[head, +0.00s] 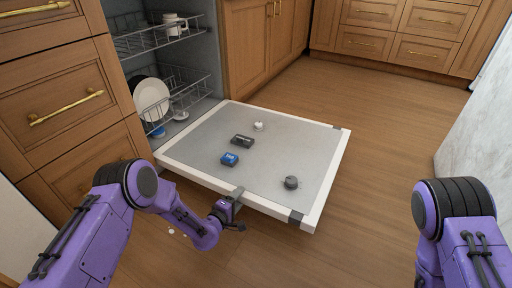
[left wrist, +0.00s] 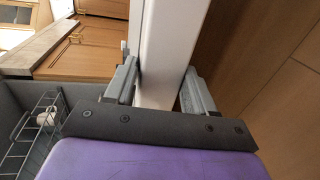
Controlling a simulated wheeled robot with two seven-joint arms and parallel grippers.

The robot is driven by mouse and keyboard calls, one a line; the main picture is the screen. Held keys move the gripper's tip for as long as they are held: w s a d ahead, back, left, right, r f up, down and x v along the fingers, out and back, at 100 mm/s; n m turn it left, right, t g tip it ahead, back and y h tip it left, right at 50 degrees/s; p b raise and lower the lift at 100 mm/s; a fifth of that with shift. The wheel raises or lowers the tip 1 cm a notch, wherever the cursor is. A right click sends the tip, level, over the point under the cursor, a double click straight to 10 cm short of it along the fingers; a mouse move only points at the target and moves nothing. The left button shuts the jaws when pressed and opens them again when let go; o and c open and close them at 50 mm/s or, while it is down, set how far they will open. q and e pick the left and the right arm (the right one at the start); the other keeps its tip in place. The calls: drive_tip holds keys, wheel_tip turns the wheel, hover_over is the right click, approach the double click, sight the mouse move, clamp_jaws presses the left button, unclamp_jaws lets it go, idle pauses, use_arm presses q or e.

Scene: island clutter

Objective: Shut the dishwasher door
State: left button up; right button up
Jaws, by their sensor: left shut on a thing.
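The dishwasher door (head: 265,135) is folded down open, its grey inner face up and its white rim around it. My left gripper (head: 236,195) is at the door's near side edge, toward the outer end. In the left wrist view its two grey fingers (left wrist: 158,85) are shut on the white door edge (left wrist: 160,50), one on each side. My right arm shows at the lower right of the head view; its gripper is out of the picture.
On the door's inner face lie a blue box (head: 229,159), a dark box (head: 242,140), a dark round knob-like piece (head: 291,182) and a small white piece (head: 258,126). Wire racks (head: 185,95) hold plates and a mug. Wooden cabinets (head: 75,75) flank the dishwasher; floor to the right is clear.

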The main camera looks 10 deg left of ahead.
use_arm(q)
drive_tip(key=shift+n, duration=0.6)
drive_tip(key=shift+a+r+p, duration=0.15)
drive_tip(key=shift+r+p, duration=0.65)
drive_tip(key=shift+r, duration=0.4)
drive_tip(key=shift+a+r+p, duration=0.15)
drive_tip(key=shift+r+p, duration=0.65)
drive_tip(key=shift+r, duration=0.35)
wheel_tip(320, 180, up, 6)
drive_tip(key=a+n+p, duration=0.1)
drive_tip(key=p, duration=0.3)
drive_tip(key=shift+w+a+h, duration=0.2)
drive_tip(key=shift+w+h, duration=0.15)
drive_tip(key=shift+h, duration=0.05)
wheel_tip(320, 180, up, 6)
drive_tip(key=a+n+p, duration=0.1)
drive_tip(key=a+p, duration=0.1)
drive_tip(key=p, duration=0.2)
drive_tip(key=shift+w+f, duration=0.15)
drive_tip(key=shift+w, duration=0.2)
